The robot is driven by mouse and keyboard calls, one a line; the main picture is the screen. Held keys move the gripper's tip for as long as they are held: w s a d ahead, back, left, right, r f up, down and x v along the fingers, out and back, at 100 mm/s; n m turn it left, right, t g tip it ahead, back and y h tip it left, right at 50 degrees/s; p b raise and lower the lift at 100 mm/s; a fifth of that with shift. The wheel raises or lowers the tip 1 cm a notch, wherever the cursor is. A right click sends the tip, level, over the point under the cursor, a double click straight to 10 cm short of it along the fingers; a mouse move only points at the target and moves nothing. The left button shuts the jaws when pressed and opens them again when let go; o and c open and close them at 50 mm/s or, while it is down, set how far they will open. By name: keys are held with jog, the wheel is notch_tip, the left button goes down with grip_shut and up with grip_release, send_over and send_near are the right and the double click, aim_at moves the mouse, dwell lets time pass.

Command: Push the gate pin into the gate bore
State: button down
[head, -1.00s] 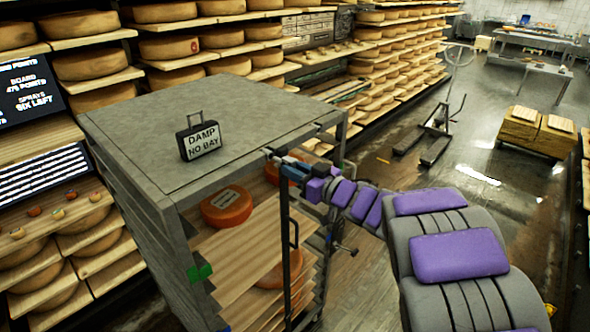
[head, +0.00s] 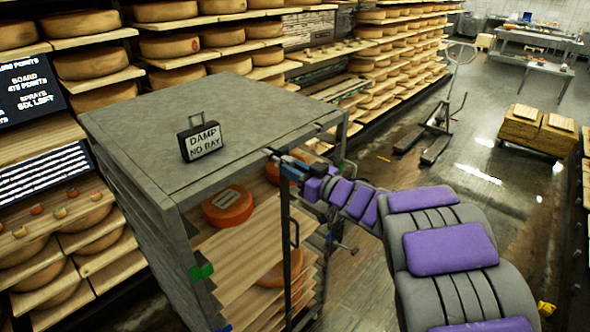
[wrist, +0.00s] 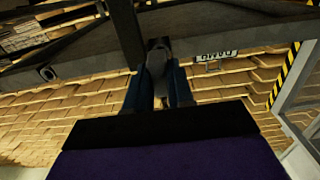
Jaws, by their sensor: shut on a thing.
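My gripper (head: 290,164) is at the top front edge of the grey cheese rack (head: 240,97), near the top of its upright bar (head: 285,235). In the wrist view my gripper (wrist: 159,92) is shut, with its blue fingers on either side of the grey gate pin (wrist: 157,62). The pin's far end is at the rack's dark frame, beside a dark post (wrist: 126,35). I cannot tell whether the pin tip is inside the bore. A round hole (wrist: 47,73) shows in the frame further left; whether it is the gate bore is unclear.
A "DAMP NO BAY" sign (head: 200,141) stands on the rack top. Orange cheese wheels (head: 228,206) lie on the boards inside. Shelves of cheese line the wall behind. A pallet jack (head: 437,130) and open floor are at right.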

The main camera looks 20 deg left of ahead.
jog(key=shift+p+x, duration=0.75)
jog(key=shift+x, duration=0.75)
jog(key=c, duration=0.9)
grip_release()
jog(key=v, duration=1.7)
